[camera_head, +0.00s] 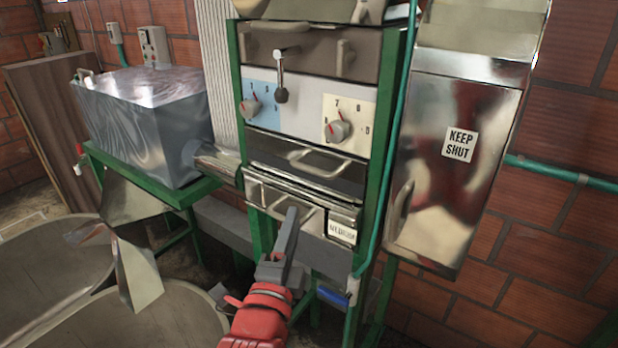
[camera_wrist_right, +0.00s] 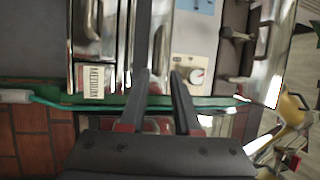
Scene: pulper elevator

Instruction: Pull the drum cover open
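The green-framed machine has stacked metal fronts, and none is labelled as the drum cover. A dark recessed panel with a pale loop handle (camera_head: 320,162) lies below the dials. Under it is a metal front (camera_head: 265,195) with a bar handle and a label reading MEDIUM (camera_head: 342,232). My right gripper (camera_head: 289,212) is in front of this lower front, its tips overlapping the handle area in the head view. In the right wrist view the two fingers (camera_wrist_right: 160,74) are apart with nothing clearly between them. Contact cannot be told. My left gripper is out of view.
A metal door marked KEEP SHUT (camera_head: 450,170) is at the right. A white panel with dials (camera_head: 300,112) is above. A metal tank (camera_head: 145,120) stands on a green stand at left. Large round basins (camera_head: 180,318) fill the lower left.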

